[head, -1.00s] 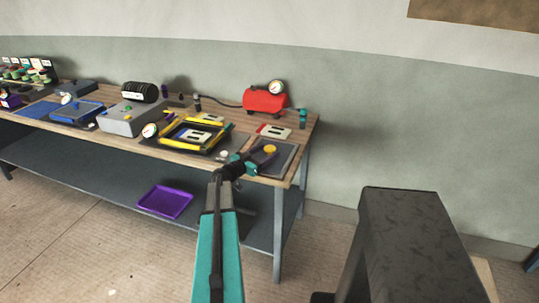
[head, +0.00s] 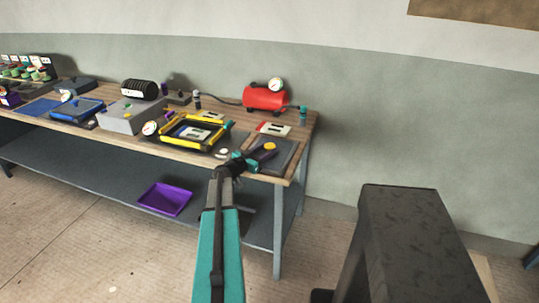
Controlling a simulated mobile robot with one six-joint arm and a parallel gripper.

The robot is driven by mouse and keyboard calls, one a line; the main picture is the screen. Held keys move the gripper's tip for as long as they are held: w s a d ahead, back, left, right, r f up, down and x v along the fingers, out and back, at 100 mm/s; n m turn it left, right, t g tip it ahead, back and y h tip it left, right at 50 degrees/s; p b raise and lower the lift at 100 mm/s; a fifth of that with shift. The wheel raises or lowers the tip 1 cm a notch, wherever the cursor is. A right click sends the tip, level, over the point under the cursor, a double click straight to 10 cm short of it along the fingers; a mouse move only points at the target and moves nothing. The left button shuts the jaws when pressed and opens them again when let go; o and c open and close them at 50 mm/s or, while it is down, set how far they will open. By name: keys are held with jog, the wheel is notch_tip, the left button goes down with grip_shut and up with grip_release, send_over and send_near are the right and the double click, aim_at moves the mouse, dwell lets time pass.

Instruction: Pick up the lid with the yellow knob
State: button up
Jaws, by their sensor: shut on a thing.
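The lid with the yellow knob (head: 269,146) is at the right end of the bench, over a dark grey plate. Its knob is a small round yellow cap; the lid body is hard to make out against the dark surface and my gripper. My gripper (head: 259,157), dark with teal parts, reaches in from the lower left and meets the lid right at the knob. It is shut on the lid, though the fingertips are small and partly hidden. I cannot tell whether the lid is clear of the plate.
A yellow-edged black mould frame (head: 190,145) lies just left of my gripper. A red tank with a gauge (head: 264,97) and a teal-capped bottle (head: 303,115) stand behind. A grey box (head: 131,117) is further left. A purple tray (head: 165,199) lies on the lower shelf.

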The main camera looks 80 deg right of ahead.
aim_at(267, 144)
jog(key=shift+r, duration=0.15)
jog(key=shift+c, duration=0.3)
jog(key=shift+r+b, duration=0.65)
jog(key=shift+r, duration=0.35)
jog(key=shift+a+r+b, duration=0.35)
jog(key=shift+r, duration=0.25)
jog(key=a+b, duration=0.1)
jog(key=a, duration=0.2)
jog(key=s+a+b, duration=0.1)
jog(key=a, duration=0.2)
jog(key=a+r+b, duration=0.1)
jog(key=a, duration=0.2)
jog(key=shift+s+a, duration=0.3)
jog(key=shift+a, duration=0.05)
jog(key=a+p, duration=0.5)
jog(key=shift+s+a+r, duration=0.1)
jog(key=shift+s+r, duration=0.25)
jog(key=shift+r, duration=0.05)
jog(key=shift+a+f+p, duration=0.1)
jog(key=shift+p, duration=0.2)
